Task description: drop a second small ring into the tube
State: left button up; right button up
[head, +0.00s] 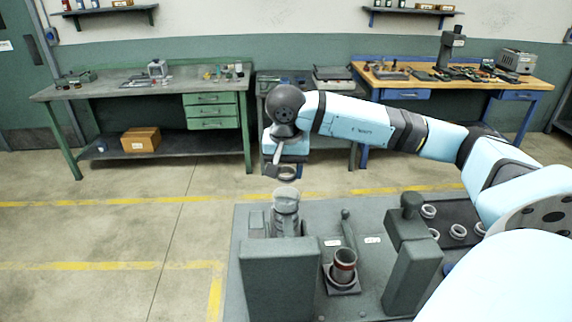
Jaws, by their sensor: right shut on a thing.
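My right gripper (285,171) is shut on a small dark ring (288,178) and holds it in the air, with the hand pointing down. Below it, apart from it, a pale grey upright cylinder (286,201) stands on the machine at the table's far left. A short upright tube (344,259) with a reddish-brown upper part stands on a square base near the table's middle. I cannot tell for sure which of the two is the task's tube. Several small pale rings (458,231) lie in a dark tray at the right. My left gripper is not in view.
A grey block (277,279) and a taller dark green-grey post (413,260) stand on the grey table, with a small lever (347,229) between them. A green workbench (140,88) and a wooden-topped bench (425,85) stand far back. Open floor lies left of the table.

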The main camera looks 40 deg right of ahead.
aim_at(286, 183)
notch_tip(286, 183, down, 4)
jog(key=shift+f+b, duration=0.15)
jog(key=shift+b, duration=0.95)
jog(key=shift+f+b, duration=0.35)
jog(key=shift+r, duration=0.1)
jog(key=shift+b, duration=0.75)
dwell(0.7)
dwell(0.4)
jog(key=o, duration=1.4)
